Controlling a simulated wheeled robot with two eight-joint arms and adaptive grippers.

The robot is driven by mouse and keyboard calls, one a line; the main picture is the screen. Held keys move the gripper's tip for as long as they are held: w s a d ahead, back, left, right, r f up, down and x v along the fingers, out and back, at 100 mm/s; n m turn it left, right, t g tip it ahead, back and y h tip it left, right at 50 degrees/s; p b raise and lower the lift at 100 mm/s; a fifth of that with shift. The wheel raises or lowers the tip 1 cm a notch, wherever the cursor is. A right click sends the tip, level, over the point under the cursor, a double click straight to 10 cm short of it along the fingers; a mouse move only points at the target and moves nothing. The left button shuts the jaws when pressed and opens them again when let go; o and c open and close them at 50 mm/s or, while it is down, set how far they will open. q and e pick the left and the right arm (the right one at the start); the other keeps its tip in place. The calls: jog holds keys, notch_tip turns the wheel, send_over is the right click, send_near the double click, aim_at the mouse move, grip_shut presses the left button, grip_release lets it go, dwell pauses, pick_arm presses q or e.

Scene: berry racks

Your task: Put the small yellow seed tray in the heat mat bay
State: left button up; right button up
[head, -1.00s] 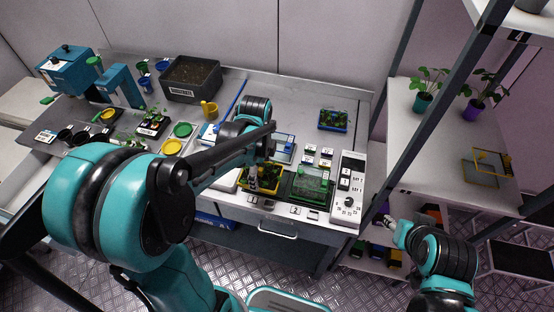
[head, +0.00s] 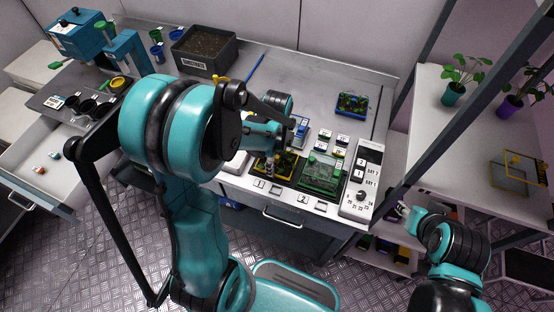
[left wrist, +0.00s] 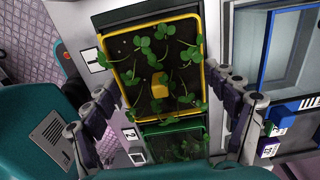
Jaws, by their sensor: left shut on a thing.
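The small yellow seed tray (left wrist: 204,60), with seedlings and a yellow block in its middle, fills the centre of the left wrist view. In the head view its yellow rim (head: 287,175) shows partly behind my arm. My left gripper (left wrist: 165,84) is shut on the tray, one finger at each side. The tray is over the dark bay (left wrist: 150,15) by label 1, slightly turned against its edges. I cannot tell if it rests on the mat. My right gripper (head: 400,210) is far to the right, low beside the shelf; its jaws are too small to read.
A green tray (head: 322,175) sits in the neighbouring bay, by label 2. A white control box (head: 362,178) stands to its right. A blue tray (head: 352,103) with plants stands farther back, and a dark soil bin (head: 205,50) at back left.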

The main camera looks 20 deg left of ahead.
pick_arm(q)
jog(key=shift+f, duration=0.2)
jog(key=o, duration=1.1)
